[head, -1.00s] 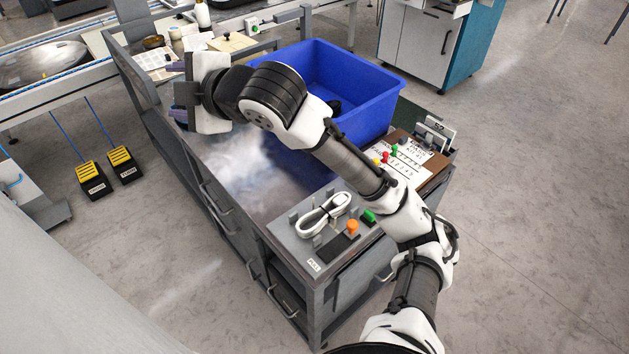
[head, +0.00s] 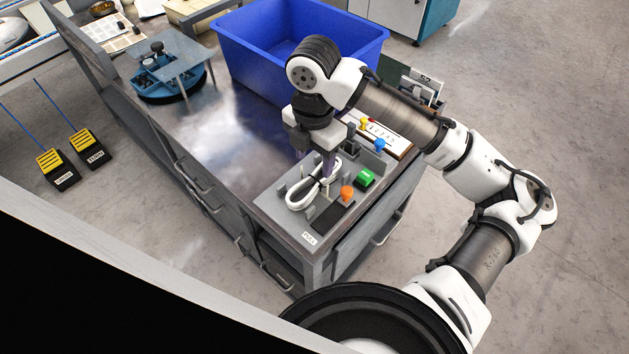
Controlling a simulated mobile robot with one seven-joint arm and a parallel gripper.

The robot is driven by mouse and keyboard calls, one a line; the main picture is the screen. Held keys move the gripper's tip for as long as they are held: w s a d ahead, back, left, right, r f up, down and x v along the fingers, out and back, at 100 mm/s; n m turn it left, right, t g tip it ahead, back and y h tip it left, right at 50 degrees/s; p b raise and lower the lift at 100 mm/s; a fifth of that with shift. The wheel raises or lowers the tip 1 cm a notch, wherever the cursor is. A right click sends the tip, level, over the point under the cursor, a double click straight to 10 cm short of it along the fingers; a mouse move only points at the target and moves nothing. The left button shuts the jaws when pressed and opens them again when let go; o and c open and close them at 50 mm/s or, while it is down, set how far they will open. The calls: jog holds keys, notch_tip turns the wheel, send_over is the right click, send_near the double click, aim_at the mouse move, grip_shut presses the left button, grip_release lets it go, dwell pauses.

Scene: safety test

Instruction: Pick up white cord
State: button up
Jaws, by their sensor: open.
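The white cord (head: 298,200) is a coiled bundle with a dark tie around its middle. It lies on a grey fixture plate (head: 272,207) at the near end of the workbench. My gripper (head: 316,176) points down right over the far part of the cord, with its fingers close to the coil. The fingers are open. The gripper body hides part of the plate's far side, and I cannot tell whether the fingers touch the cord.
An orange knob (head: 347,193) and a green block (head: 365,178) sit right of the cord. A blue bin (head: 262,62) stands behind. A blue fixture (head: 168,75) is at the back left. The bench top (head: 215,130) between is clear.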

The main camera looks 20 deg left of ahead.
jog(key=shift+s+d+f, duration=0.1)
jog(key=shift+f, duration=1.5)
jog(key=shift+s+d+f, duration=0.1)
jog(key=shift+f, duration=1.45)
jog(key=shift+c, duration=0.3)
grip_shut()
jog(key=shift+w+r, duration=0.1)
jog(key=shift+r, duration=0.05)
